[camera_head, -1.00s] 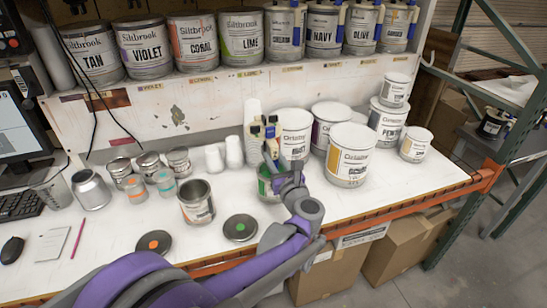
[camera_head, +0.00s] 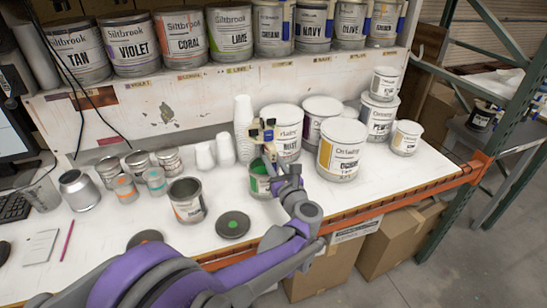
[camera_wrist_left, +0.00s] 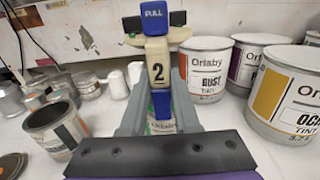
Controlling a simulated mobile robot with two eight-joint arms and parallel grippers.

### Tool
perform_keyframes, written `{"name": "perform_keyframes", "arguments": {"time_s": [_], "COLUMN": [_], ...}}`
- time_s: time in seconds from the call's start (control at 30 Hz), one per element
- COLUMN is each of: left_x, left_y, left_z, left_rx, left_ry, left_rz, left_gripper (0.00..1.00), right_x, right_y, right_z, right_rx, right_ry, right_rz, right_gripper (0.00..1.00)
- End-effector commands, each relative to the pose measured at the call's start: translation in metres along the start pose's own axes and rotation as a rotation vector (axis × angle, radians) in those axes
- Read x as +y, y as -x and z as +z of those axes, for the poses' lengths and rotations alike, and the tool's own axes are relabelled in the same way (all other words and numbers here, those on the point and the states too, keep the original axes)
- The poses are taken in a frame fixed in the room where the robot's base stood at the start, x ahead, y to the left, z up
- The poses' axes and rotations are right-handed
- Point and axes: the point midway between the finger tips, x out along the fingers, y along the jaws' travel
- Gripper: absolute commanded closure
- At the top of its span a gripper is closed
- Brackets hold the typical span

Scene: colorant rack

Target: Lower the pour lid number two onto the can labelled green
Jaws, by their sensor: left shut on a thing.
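My left gripper (camera_head: 270,152) is shut on the pour lid number two (camera_wrist_left: 158,68), which is cream with blue parts, a "2" on its front and a blue PULL tab on top. In the head view the pour lid (camera_head: 262,132) is upright, above the back of the green can. The green can (camera_head: 259,186) stands on the bench with green showing at its top; my gripper partly covers it. In the wrist view only a strip of the green can (camera_wrist_left: 161,127) shows between the fingers. I cannot tell whether the lid touches the can. My right gripper is out of view.
White cans, including Rust (camera_head: 288,146) and an ochre-labelled one (camera_head: 340,160), stand close right of the green can. White cups (camera_head: 243,115) stand behind.

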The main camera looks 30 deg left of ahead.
Motion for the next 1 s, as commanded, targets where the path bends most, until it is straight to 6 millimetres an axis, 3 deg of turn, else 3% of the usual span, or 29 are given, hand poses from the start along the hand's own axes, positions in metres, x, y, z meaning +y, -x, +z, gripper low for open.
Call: {"name": "perform_keyframes", "arguments": {"time_s": [0.03, 1.0], "left_x": [0.001, 0.000], "left_y": [0.001, 0.000], "left_z": [-0.010, -0.103], "left_rx": [0.002, 0.000], "left_ry": [-0.003, -0.001], "left_rz": [0.000, 0.001], "left_gripper": [1.00, 1.00], "right_x": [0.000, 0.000], "right_y": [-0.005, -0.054], "right_z": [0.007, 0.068], "right_rx": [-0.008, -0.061], "right_ry": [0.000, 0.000], "right_rz": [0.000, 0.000], "right_gripper": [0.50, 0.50]}}
